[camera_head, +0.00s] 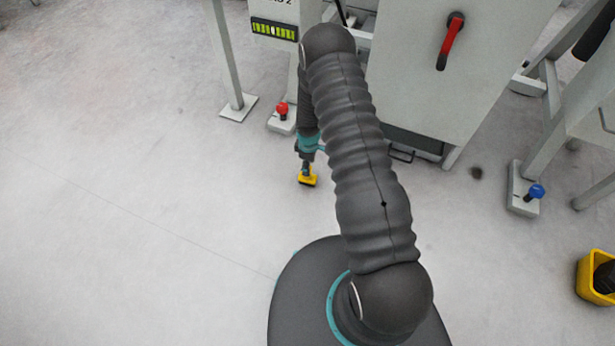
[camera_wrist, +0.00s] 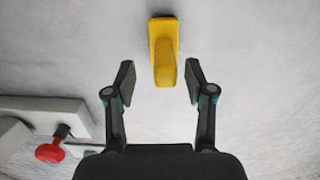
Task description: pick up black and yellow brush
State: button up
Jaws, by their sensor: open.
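The brush (camera_head: 308,181) lies on the pale floor in the head view, just below my gripper (camera_head: 305,165). My gripper (camera_wrist: 160,84) is open in the wrist view, with one finger to each side of the brush's near end. Nothing is between the fingertips but the tip of that narrow part. In the head view my arm hides part of the gripper.
A red knob (camera_head: 282,109) on a grey foot stands close to the left of my gripper; it also shows in the wrist view (camera_wrist: 50,150). A grey cabinet (camera_head: 425,70) with a red handle stands behind. A yellow bin (camera_head: 585,275) is at right. Left floor is clear.

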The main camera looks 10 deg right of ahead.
aim_at(311, 181)
jog(key=f, duration=0.4)
jog(key=shift+s+a+f, duration=0.2)
grip_shut()
